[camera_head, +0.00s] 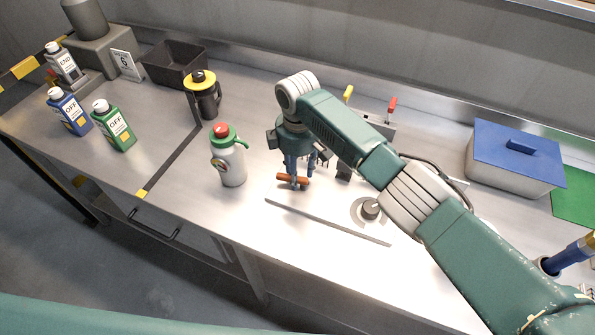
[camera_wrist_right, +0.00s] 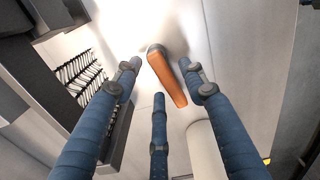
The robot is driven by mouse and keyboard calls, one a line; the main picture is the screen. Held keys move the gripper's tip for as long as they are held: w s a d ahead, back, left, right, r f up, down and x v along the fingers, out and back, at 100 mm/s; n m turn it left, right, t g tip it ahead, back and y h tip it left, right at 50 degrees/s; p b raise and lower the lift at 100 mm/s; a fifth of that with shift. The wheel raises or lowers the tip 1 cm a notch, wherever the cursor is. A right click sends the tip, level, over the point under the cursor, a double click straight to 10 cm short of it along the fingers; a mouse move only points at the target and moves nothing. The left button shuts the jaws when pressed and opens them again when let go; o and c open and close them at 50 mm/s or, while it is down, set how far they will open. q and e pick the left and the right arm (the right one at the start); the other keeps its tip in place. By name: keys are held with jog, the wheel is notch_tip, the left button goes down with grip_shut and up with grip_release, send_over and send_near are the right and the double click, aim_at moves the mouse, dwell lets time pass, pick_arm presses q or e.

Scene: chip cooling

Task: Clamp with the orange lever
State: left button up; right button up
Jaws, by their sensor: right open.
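The orange lever (camera_head: 295,180) lies low over the bench, at the tips of my right gripper (camera_head: 297,178). In the right wrist view the lever (camera_wrist_right: 167,78) runs at a slant between the blue fingers of the right gripper (camera_wrist_right: 160,86). The fingers are spread, with gaps visible between them and the lever, so the gripper is open and holds nothing. A dark finned part (camera_wrist_right: 78,88) sits left of the fingers in the wrist view. My right arm hides much of the fixture behind it in the head view. My left gripper is not seen.
A grey bottle with a red cap (camera_head: 229,160) stands just left of my right gripper. A round knob (camera_head: 370,209) is to its right. Yellow (camera_head: 348,93) and red (camera_head: 392,104) handles rise behind. A blue-lidded box (camera_head: 515,158) stands at right.

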notch_tip(320, 180, up, 12)
dwell(0.4)
dwell(0.4)
